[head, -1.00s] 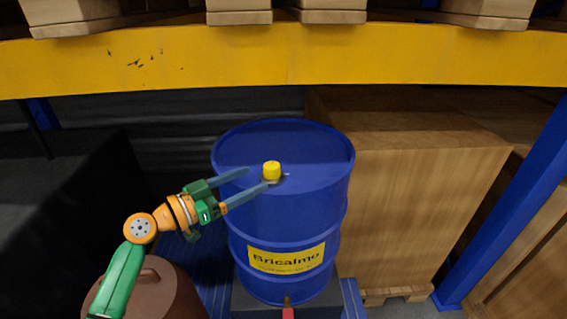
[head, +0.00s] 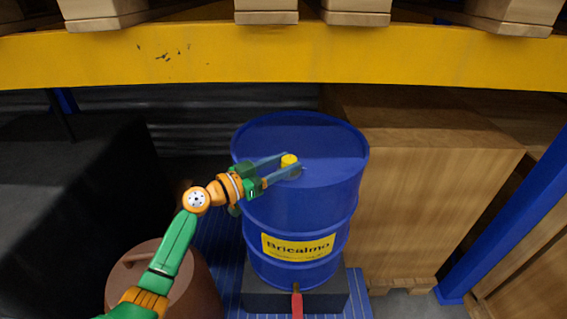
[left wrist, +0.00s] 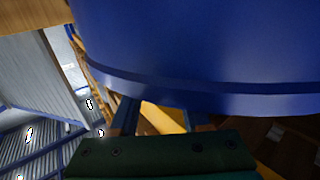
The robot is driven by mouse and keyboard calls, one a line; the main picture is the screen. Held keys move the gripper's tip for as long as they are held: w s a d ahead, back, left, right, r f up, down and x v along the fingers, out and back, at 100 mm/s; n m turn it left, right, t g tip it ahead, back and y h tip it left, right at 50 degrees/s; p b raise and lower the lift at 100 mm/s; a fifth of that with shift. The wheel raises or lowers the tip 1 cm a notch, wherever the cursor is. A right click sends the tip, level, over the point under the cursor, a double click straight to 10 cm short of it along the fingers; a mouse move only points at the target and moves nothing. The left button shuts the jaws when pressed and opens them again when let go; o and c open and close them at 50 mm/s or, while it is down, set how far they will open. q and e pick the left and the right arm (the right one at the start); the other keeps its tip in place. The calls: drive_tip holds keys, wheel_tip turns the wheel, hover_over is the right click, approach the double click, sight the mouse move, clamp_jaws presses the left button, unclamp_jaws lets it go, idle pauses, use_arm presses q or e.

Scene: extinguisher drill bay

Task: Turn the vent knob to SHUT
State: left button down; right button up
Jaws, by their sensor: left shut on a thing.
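The yellow vent knob (head: 289,160) stands on the top of a blue drum (head: 305,208) with a yellow "Bricalmo" label. My left gripper (head: 290,165) reaches in from the left, and its two grey-blue fingers are shut on the knob, one on either side. No position marking around the knob can be read. In the left wrist view, the blue drum (left wrist: 200,45) fills the top, and my left gripper's fingers (left wrist: 160,118) are partly hidden behind its dark green body. My right gripper is not in view.
A yellow shelf beam (head: 300,55) crosses behind and above the drum, with wooden pallets on it. A large wooden crate (head: 420,200) stands close on the right. A brown lidded container (head: 190,285) is at the lower left. A red part (head: 297,303) shows below the drum.

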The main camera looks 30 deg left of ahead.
use_arm(q)
drive_tip(key=n+y+p, duration=0.2)
drive_tip(key=p, duration=0.1)
drive_tip(key=r+n+t+y+p, duration=0.1)
drive_tip(key=y+p, duration=0.1)
drive_tip(key=shift+s+d, duration=0.1)
drive_tip(key=shift+d, duration=0.15)
drive_tip(key=shift+f+y+p, duration=0.15)
drive_tip(key=shift+y+p, duration=0.3)
drive_tip(key=shift+y, duration=0.05)
drive_tip(key=shift+f+n, duration=0.2)
drive_tip(key=shift+n, duration=0.1)
drive_tip(key=shift+f, duration=0.1)
drive_tip(key=shift+c, duration=1.8)
unclamp_jaws()
